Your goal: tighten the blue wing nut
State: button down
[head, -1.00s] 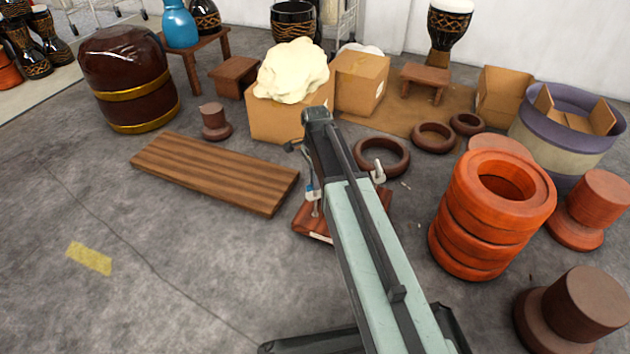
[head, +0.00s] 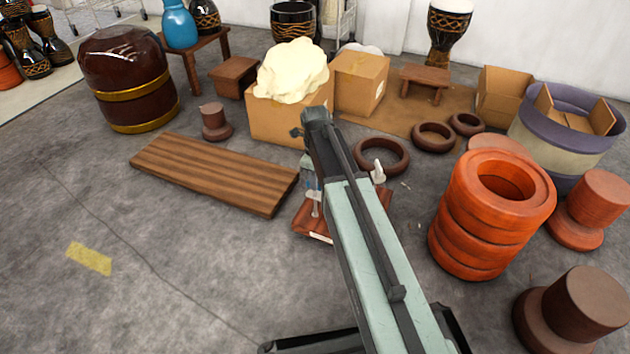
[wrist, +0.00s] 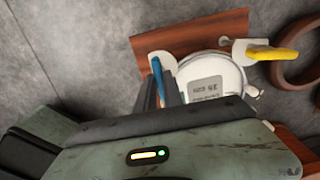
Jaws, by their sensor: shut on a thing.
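In the wrist view the blue wing nut (wrist: 157,68) stands up between the two dark fingers of my gripper (wrist: 162,86), which is shut on it. Its lower part is hidden by the fingers and the gripper body. A yellow wing nut (wrist: 272,53) sticks out at the gauge's right. The gauge is on a reddish wooden board (wrist: 195,33), which also shows in the head view (head: 312,222). There my arm hides most of the gauge and my gripper.
A striped wooden plank (head: 215,175) lies left of the board. A stack of orange rings (head: 480,235) stands to the right. Cardboard boxes (head: 360,85) and dark rings (head: 382,155) are behind. The floor at the front left is clear.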

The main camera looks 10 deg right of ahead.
jog(key=shift+w+m, duration=0.15)
jog(key=shift+m, duration=0.65)
jog(key=c, duration=1.5)
grip_release()
jog(key=shift+o, duration=0.2)
notch_tip(320, 180, up, 8)
jog(key=p, duration=0.8)
jog(key=shift+f, duration=0.1)
